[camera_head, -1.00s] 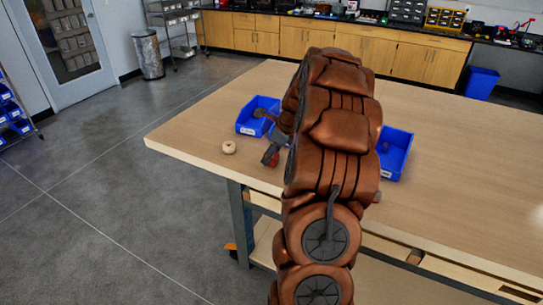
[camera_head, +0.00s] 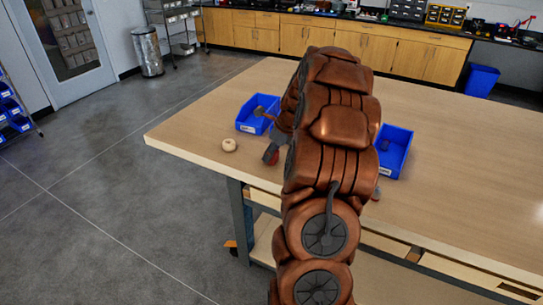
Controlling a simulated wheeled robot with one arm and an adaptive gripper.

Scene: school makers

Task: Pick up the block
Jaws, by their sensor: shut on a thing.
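My gripper (camera_head: 271,154) is partly hidden behind my arm, over the near left part of the table. It is shut on a small red thing, seen at its tip, which looks like the block (camera_head: 273,160). Most of the block is covered by the dark fingers, so its full shape cannot be told. Whether it touches the table or hangs just above it is not clear.
A small beige ring-like thing (camera_head: 229,145) lies left of my gripper on the wooden table (camera_head: 460,170). A blue bin (camera_head: 247,127) with a brownish thing stands behind it. Another blue bin (camera_head: 397,160) stands right of my arm. The table's right side is clear.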

